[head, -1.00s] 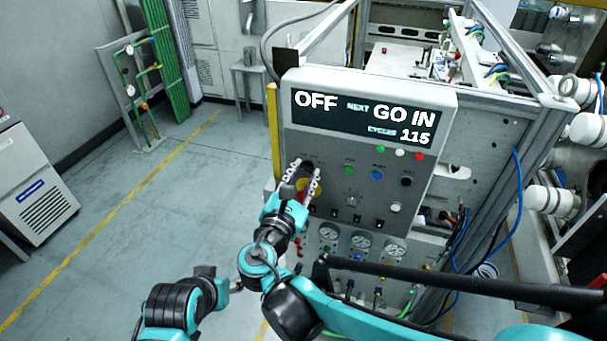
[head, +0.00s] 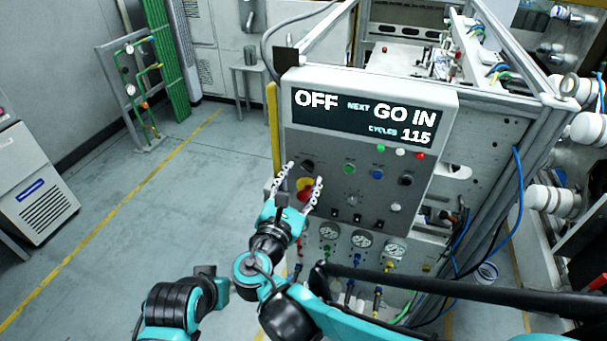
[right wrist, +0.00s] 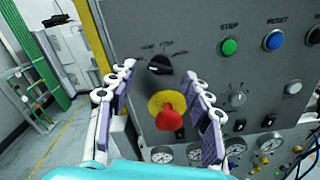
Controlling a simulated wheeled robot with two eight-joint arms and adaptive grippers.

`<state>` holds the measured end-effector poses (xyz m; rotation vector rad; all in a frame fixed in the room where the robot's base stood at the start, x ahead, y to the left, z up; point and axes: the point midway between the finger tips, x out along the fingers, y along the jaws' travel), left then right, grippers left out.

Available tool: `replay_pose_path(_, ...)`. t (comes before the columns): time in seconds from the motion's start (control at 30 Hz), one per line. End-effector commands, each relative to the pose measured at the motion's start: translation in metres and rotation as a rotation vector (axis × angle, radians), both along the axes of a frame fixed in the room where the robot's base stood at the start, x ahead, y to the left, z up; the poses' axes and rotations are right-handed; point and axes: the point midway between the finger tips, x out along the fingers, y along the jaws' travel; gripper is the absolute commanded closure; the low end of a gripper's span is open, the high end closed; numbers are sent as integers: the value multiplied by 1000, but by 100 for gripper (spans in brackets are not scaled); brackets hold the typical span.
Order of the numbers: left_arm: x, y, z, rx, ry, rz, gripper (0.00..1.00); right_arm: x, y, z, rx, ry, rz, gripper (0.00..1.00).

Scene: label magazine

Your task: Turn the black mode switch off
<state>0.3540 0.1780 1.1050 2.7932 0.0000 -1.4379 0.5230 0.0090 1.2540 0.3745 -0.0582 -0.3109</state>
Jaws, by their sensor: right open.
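The black mode switch (head: 307,163) sits at the upper left of the grey control panel (head: 328,140); it also shows in the right wrist view (right wrist: 160,65). Its small labels are too blurred to read. The panel's display (head: 362,120) reads "OFF", "NEXT GO IN" and "CYCLES 115". My right gripper (head: 305,175) is open and empty, apart from the switch, its fingers spread in front of the panel. In the right wrist view the switch lies beyond the fingertips, between them. My left gripper (head: 218,288) shows only as its wrist end at lower left; its fingers are hidden.
A red emergency button on a yellow base (right wrist: 170,115) sits just below the switch, between my right fingers in the wrist view. Green (right wrist: 229,46) and blue (right wrist: 274,40) buttons are to the right. Gauges (head: 329,231) line the lower panel. Open floor lies to the left.

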Motion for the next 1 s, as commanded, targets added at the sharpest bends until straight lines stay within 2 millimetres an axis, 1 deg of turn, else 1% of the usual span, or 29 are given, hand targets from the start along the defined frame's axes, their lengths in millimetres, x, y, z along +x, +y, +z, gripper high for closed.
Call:
replay_pose_path(0.03, 0, 0, 0, 0, 0, 0, 50, -11, 5, 0, 0, 0, 5, 50)
replay_pose_path(0.2, 0, 0, 0, 0, 0, 0, 50, -48, 17, 0, 0, 1, 7, 50)
replay_pose_path(0.3, 0, 0, 0, 0, 0, 0, 50, -67, 23, 0, 0, 1, 7, 50)
replay_pose_path(0.43, 0, 0, 0, 0, 0, 0, 50, -85, 28, 0, 0, 0, 4, 50)
replay_pose_path(0.6, 0, 0, 0, 0, 0, 0, 50, -95, 31, 0, 0, 1, 1, 50)
replay_pose_path(1.0, 0, 0, 0, 0, 0, 0, 50, -96, 31, 0, 0, 1, 0, 50)
